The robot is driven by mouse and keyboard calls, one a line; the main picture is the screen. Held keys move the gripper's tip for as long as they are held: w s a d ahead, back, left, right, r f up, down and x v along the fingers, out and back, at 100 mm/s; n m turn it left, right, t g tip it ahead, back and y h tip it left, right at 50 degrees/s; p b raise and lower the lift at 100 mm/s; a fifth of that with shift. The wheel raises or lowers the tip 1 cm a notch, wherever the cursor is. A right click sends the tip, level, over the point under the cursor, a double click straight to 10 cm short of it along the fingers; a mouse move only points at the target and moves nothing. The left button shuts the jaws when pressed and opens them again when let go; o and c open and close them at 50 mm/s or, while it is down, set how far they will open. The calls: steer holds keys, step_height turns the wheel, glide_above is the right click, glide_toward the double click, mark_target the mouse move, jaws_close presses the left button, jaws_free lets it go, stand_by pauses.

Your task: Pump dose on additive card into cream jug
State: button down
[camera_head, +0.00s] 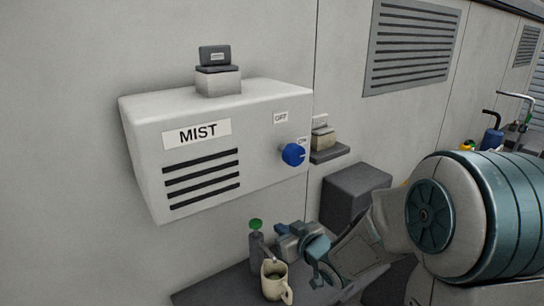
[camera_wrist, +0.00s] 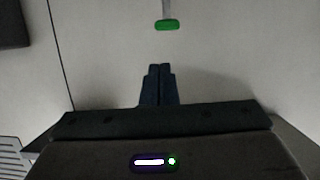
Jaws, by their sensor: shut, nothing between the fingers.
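A grey pump bottle with a green top (camera_head: 255,224) stands on the dark shelf (camera_head: 215,287) in the head view. Its green top also shows in the wrist view (camera_wrist: 167,25), beyond my fingertips. My gripper (camera_head: 281,240) is just right of the bottle, shut and empty. Its closed fingers show in the wrist view (camera_wrist: 160,72), apart from the green top. I cannot identify the additive card or read a dose.
A white box labelled MIST (camera_head: 215,150) with a blue knob (camera_head: 293,155) is on the wall above the shelf. A small dark sign (camera_head: 214,56) stands on its top. A dark grey block (camera_head: 355,190) is behind my arm.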

steer(key=s+d+r+m+g+h, duration=0.2)
steer(key=s+d+m+g+h, duration=0.2)
steer(key=s+d+h, duration=0.6)
steer(key=s+d+m+g+y, duration=0.1)
steer(key=s+g, duration=0.4)
steer(key=s, duration=1)
steer(key=shift+s+d+r+m+y, duration=0.25)
steer(key=shift+r+m+y, duration=0.15)
steer(key=shift+m+y, duration=0.3)
stand_by(0.8)
